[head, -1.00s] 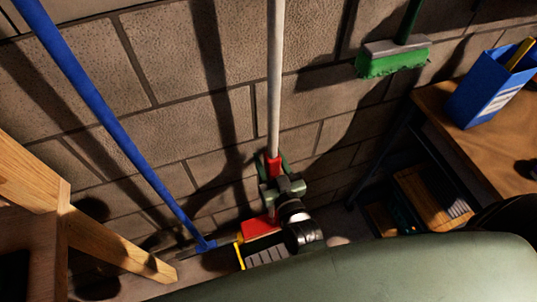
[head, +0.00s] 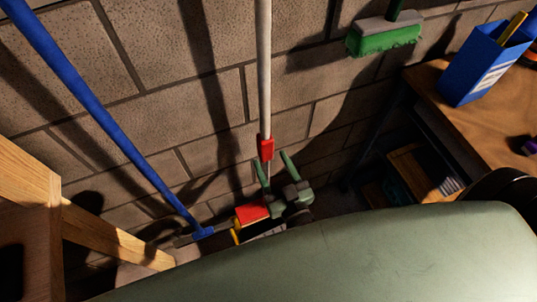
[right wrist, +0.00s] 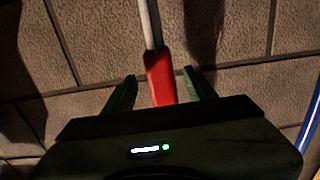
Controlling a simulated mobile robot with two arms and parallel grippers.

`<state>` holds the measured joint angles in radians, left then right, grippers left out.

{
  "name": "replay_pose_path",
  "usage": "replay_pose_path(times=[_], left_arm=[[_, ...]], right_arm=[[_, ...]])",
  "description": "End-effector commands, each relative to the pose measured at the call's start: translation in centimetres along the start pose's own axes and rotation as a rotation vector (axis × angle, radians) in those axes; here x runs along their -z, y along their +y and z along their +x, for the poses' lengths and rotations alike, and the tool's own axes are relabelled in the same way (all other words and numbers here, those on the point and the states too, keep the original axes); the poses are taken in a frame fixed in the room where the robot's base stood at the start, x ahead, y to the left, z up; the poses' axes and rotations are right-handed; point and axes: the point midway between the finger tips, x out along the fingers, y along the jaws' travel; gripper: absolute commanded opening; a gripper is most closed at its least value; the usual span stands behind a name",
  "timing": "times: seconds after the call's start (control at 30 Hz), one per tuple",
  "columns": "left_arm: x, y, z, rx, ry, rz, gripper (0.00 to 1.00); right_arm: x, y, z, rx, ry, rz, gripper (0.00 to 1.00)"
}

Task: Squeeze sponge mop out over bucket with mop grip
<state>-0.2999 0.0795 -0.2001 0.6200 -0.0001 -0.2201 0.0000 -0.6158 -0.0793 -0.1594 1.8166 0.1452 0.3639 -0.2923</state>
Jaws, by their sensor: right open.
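The sponge mop has a pale straight handle (head: 264,70) against the block wall, with a red grip (head: 265,149) low on it. A red part (head: 251,213) with a yellow edge (head: 235,236) lies lower, beside my right gripper. My right gripper (head: 272,160) is open, its fingertips just below the red grip in the head view. In the right wrist view the grip (right wrist: 160,77) shows between the two spread fingers, apart from both; I cannot tell its depth. I cannot make out a bucket clearly; the area below is dark and partly hidden. My left gripper is not seen.
A blue handle (head: 100,115) leans at the left near a wooden frame (head: 105,235). A green brush (head: 385,38) hangs upper right. A workbench (head: 450,100) with a blue box (head: 483,65) stands at the right. My pale green body part covers the bottom.

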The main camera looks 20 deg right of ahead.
Motion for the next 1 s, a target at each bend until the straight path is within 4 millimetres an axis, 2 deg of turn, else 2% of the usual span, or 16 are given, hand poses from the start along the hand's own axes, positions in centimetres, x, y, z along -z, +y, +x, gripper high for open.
replay_pose_path(times=[0.33, 0.53, 0.7, 0.87, 1.0], left_arm=[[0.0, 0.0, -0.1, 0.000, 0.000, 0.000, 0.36], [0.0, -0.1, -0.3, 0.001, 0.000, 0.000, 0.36], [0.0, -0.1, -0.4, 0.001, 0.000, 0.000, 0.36], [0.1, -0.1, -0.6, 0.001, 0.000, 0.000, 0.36], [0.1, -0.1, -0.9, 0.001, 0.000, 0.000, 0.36]], right_arm=[[0.4, 0.0, -0.2, 0.004, 0.007, -0.001, 0.56], [2.2, -0.2, -1.9, 0.009, 0.028, -0.003, 0.56], [2.5, -0.2, -2.9, 0.004, 0.009, -0.001, 0.56], [2.6, -0.2, -1.7, -0.001, 0.008, 0.000, 0.56], [2.7, -0.2, 0.7, -0.002, 0.009, 0.000, 0.56]])
